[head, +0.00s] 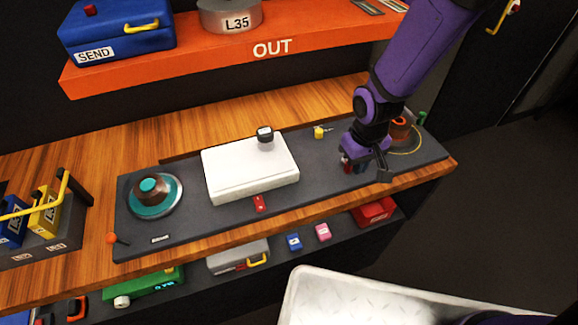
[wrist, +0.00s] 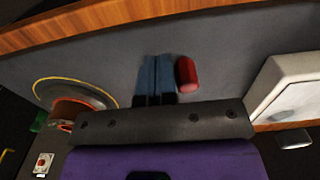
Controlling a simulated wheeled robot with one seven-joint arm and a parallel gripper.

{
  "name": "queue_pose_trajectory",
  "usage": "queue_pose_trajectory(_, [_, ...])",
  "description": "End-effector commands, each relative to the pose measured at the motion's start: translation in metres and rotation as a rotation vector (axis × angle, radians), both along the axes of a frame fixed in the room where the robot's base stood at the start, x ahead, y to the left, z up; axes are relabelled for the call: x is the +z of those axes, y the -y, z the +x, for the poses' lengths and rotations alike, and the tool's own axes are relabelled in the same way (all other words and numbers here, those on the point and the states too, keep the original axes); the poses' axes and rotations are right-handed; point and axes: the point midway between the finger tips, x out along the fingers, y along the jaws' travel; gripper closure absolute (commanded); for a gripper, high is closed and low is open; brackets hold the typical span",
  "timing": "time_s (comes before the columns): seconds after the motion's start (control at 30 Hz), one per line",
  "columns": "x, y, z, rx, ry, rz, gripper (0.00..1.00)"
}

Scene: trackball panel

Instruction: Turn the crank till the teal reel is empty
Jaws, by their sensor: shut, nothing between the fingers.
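The teal reel (head: 168,208) lies flat at the left of the dark panel, with brown winding and a teal knob on top. At the panel's right end stands a second, copper-brown reel (head: 398,129) with a green knob (head: 422,117) beside it; my arm partly covers it. In the wrist view this reel (wrist: 66,112) is at the left. My gripper (head: 350,166) is shut and empty, low over the panel between the white box and the copper-brown reel. In the wrist view its fingers (wrist: 156,78) are beside a red upright grip (wrist: 186,74); contact cannot be told.
A yellow knob (head: 319,132), a red switch (head: 259,203) and an orange-ball lever (head: 111,238) are also on the panel. An orange shelf (head: 220,50) hangs above; a lower shelf holds several small items.

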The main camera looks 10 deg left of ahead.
Motion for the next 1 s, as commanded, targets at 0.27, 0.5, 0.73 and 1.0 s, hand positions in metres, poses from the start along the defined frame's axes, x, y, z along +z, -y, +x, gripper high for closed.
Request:
queue_pose_trajectory(0.27, [0.0,-0.005,-0.003,0.001,0.0,0.0,1.0])
queue_pose_trajectory(0.5, [0.0,-0.009,-0.005,0.001,0.0,0.0,1.0])
queue_pose_trajectory(0.73, [0.0,-0.014,-0.008,0.001,0.0,0.0,1.0])
queue_pose_trajectory(1.0, [0.0,-0.02,-0.009,0.002,0.001,0.001,1.0])
